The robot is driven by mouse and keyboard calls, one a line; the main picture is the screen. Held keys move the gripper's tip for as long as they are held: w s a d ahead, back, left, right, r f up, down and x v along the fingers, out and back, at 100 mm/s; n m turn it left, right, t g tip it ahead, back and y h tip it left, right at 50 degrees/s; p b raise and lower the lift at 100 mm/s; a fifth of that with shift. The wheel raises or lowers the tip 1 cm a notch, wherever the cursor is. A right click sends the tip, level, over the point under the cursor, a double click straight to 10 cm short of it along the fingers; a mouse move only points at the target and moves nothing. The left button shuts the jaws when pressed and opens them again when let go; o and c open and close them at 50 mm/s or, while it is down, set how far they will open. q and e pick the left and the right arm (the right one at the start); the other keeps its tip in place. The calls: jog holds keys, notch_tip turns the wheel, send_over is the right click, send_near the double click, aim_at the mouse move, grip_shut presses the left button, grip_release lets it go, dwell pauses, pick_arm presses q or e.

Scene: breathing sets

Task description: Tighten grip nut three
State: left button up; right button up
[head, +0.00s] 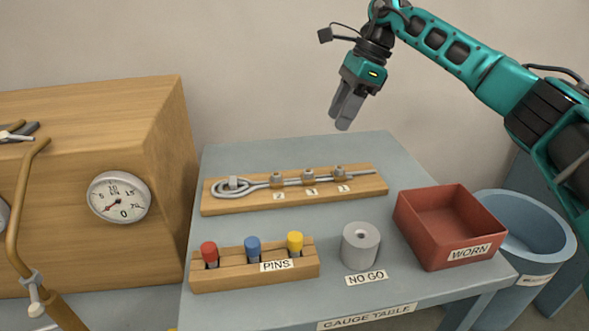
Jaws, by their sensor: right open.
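A wooden board (235,204) lies on the gauge table, holding a wire rope bent into a loop (233,189) at its left end. Three grips with nuts sit along the rope: a left one (276,178), a middle one (308,175) and a right one (339,171). Small number labels stand in front of them, too small to read surely, so I cannot tell which is three. My right gripper (343,116) is open and empty, pointing down in the air above the table's back edge, apart from the nuts. My left gripper is not in view.
On the gauge table (400,286) are a pin rack (222,282) with red, blue and yellow pins, a grey NO GO cylinder (361,246) and a red WORN bin (432,251). A blue tub (548,262) stands right. A wooden cabinet (85,240) with a gauge (118,196) stands left.

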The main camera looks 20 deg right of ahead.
aim_at(309, 171)
jog(key=shift+n, duration=0.4)
jog(key=x, duration=0.4)
jog(key=b+x, duration=0.1)
jog(key=x, duration=0.8)
jog(key=shift+w+a+r, duration=0.1)
jog(key=shift+w+a, duration=0.1)
jog(key=shift+a, duration=0.05)
grip_shut()
